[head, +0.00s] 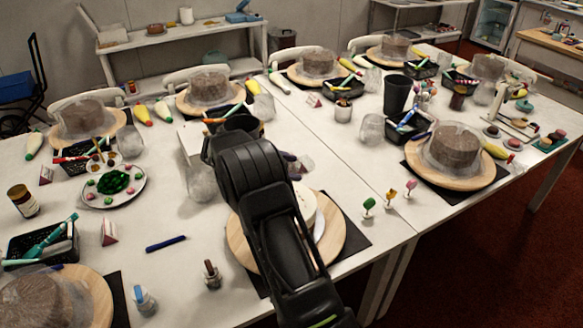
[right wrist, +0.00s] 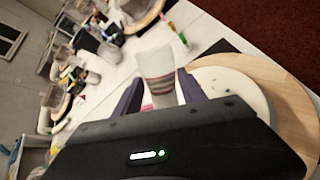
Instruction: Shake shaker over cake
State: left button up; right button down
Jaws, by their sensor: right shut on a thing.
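My right gripper (right wrist: 161,92) is shut on a pale, translucent shaker (right wrist: 157,70) with pinkish bands low on its side. In the right wrist view the shaker stands between the two dark fingers. In the head view my arm and gripper hide the shaker. The white round cake (head: 306,203) is partly behind my right arm, on a round wooden turntable (head: 334,240). In the right wrist view the cake (right wrist: 240,88) shows just right of the fingers, on the wooden board (right wrist: 290,105). My left gripper is in neither view.
Other turntables bear covered brown cakes, one at right (head: 452,150) and one at left (head: 88,118). A plate of green and pink sweets (head: 114,186), a blue pen (head: 166,243) and small bottles lie left of my arm. Small flower picks (head: 389,197) stand right of the cake.

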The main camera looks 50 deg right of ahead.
jog(key=shift+s+d+r+p, duration=0.3)
jog(key=shift+s+r+p, duration=0.15)
jog(key=shift+r, duration=0.2)
jog(key=shift+w+a+f+b, duration=0.3)
jog(key=shift+w+f+b, duration=0.15)
jog(key=shift+f, duration=0.25)
jog(key=shift+w+a+r, duration=0.1)
jog(key=shift+w, duration=0.05)
